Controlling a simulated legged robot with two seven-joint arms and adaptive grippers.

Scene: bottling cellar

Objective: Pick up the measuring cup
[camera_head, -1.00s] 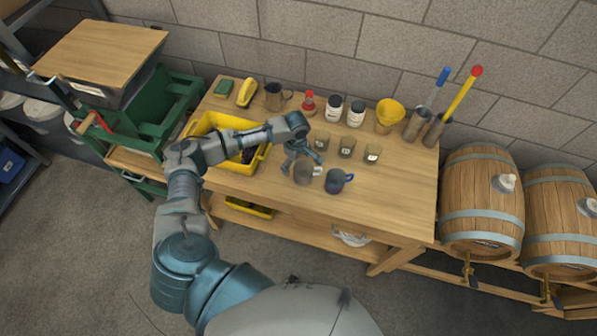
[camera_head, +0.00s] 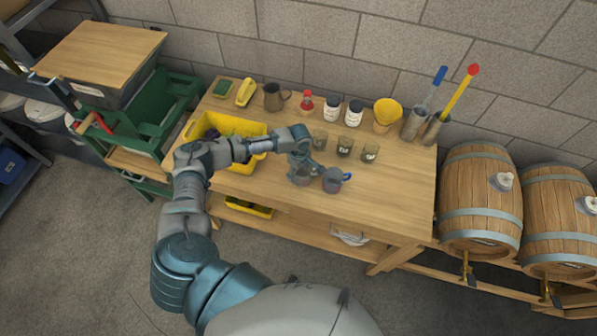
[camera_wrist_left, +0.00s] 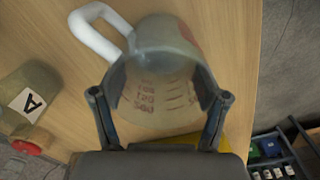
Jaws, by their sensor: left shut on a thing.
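The measuring cup (camera_wrist_left: 160,95) is a translucent grey cup with red graduation marks and a pale handle in the left wrist view. My left gripper (camera_wrist_left: 161,84) is shut on it, one finger on each side of its wall. In the head view, the measuring cup (camera_head: 301,179) is partly hidden beneath my left gripper (camera_head: 303,170), near the table's front edge. I cannot tell whether the held cup is clear of the tabletop. My right gripper is not in view.
The wooden table (camera_head: 390,205) is bare at the front right. Several small labelled cups stand behind the cups. A yellow bin (camera_head: 258,130) sits left, partly under my arm. A metal jug (camera_head: 274,97), a yellow funnel (camera_head: 387,110) and containers line the back. Barrels (camera_head: 482,200) stand right.

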